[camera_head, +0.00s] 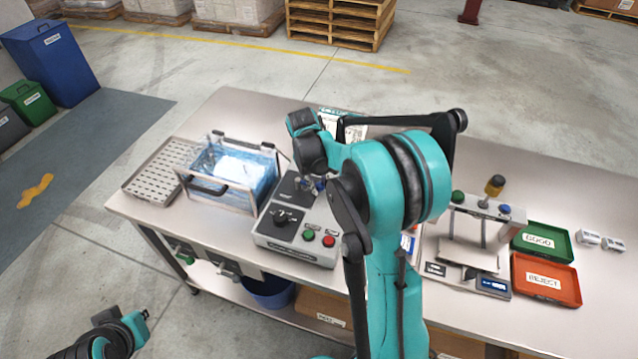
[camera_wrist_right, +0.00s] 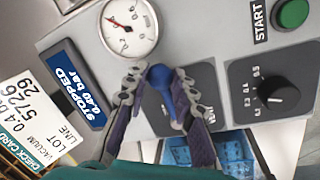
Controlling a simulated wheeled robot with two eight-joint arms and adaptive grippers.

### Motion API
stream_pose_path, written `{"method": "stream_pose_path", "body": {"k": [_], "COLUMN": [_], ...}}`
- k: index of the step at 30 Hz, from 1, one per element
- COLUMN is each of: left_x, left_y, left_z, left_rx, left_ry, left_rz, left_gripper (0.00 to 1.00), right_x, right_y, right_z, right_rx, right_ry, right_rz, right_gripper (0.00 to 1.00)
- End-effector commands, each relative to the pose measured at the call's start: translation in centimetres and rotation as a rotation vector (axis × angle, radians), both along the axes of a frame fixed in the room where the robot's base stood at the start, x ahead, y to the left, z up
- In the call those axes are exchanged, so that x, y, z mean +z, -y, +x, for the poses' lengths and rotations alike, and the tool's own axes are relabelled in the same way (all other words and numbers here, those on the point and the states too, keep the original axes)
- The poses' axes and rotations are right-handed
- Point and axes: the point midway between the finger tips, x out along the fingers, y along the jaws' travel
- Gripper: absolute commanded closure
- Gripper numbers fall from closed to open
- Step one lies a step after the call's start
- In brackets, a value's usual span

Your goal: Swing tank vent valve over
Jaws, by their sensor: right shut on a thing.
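The blue vent valve handle (camera_wrist_right: 163,80) sits on the grey control box beside a dark panel reading VENT in the right wrist view. My right gripper (camera_wrist_right: 160,92) is shut on this handle, with one finger on each side. In the head view the right gripper (camera_head: 318,185) is over the back of the control box (camera_head: 285,232), largely hidden by my arm. The clear tank (camera_head: 232,172) with blue contents stands left of the box. Part of my left arm shows at the bottom left, its fingers not clear.
A round gauge (camera_wrist_right: 130,27) and a display (camera_wrist_right: 77,84) reading STOPPED 0.40 bar are close to the gripper. A black dial (camera_wrist_right: 277,93) and green START button (camera_wrist_right: 291,13) are on the right. A perforated tray (camera_head: 162,172) lies left of the tank.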

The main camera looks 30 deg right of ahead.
Motion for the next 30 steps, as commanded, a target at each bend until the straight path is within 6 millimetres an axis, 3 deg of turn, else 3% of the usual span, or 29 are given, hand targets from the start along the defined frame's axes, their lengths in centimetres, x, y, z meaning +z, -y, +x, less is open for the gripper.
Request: {"method": "stream_pose_path", "body": {"k": [11,30], "left_x": [0.0,0.2], "left_y": [0.0,0.0], "left_z": [0.0,0.0], "left_rx": [0.0,0.0], "left_ry": [0.0,0.0], "left_rz": [0.0,0.0], "left_gripper": [1.0,1.0], "right_x": [0.0,-0.1], "right_y": [0.9,2.6], "right_z": [0.8,4.4], "right_rx": [0.167,0.764], "right_ry": [-0.001,-0.002], "right_rz": [0.002,0.002], "right_gripper": [1.0,1.0]}}
